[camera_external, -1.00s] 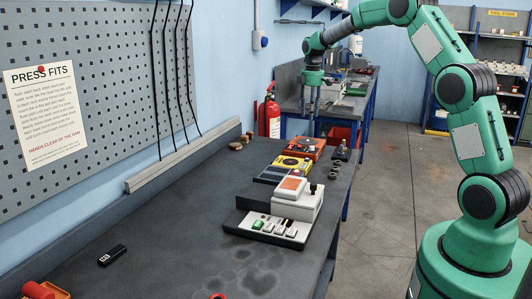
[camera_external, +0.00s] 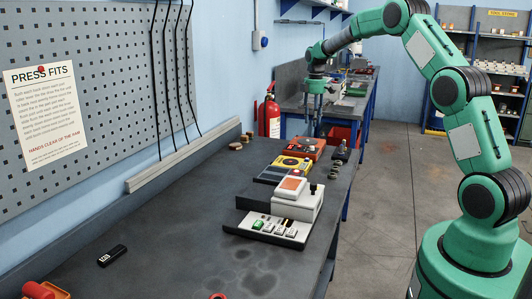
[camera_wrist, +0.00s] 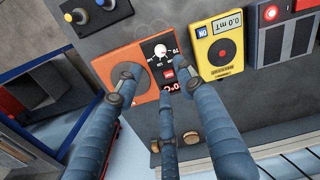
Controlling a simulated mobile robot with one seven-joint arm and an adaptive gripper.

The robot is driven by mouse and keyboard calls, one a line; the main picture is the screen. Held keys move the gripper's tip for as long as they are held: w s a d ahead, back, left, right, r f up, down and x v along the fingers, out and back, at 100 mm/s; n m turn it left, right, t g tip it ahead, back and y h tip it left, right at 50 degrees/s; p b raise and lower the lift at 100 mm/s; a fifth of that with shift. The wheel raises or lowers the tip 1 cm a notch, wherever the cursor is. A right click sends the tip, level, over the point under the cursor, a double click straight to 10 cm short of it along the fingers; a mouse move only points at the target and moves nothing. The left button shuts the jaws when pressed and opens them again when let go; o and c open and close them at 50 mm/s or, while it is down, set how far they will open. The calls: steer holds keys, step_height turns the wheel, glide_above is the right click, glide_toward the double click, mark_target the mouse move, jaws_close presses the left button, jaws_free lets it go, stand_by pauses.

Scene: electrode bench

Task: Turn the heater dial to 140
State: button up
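The orange heater (camera_wrist: 140,75) lies under my gripper in the wrist view, and it also shows at the far end of the bench in the external view (camera_external: 318,143). Its white dial (camera_wrist: 160,51) sits on a black panel with scale marks too small to read. A red display (camera_wrist: 171,88) below the dial is partly covered by a finger. A round grey plate (camera_wrist: 122,80) lies beside the panel. My three-fingered gripper (camera_wrist: 161,82) is open and empty, its fingers spread over the heater, with the dial just beyond the fingertips. Contact cannot be told.
A yellow meter (camera_wrist: 215,50) reading 0.0 mT stands close beside the heater. A grey unit with a red button (camera_wrist: 285,35) is beyond it. A dark box with knobs (camera_wrist: 98,15) is on the other side. Brown round pieces (camera_wrist: 191,138) lie toward the wall.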

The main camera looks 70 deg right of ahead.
mark_target(312, 148)
step_height(312, 148, down, 12)
steer(key=b, duration=0.2)
steer(key=shift+f+b, duration=0.15)
steer(key=shift+b, duration=0.15)
jaws_close()
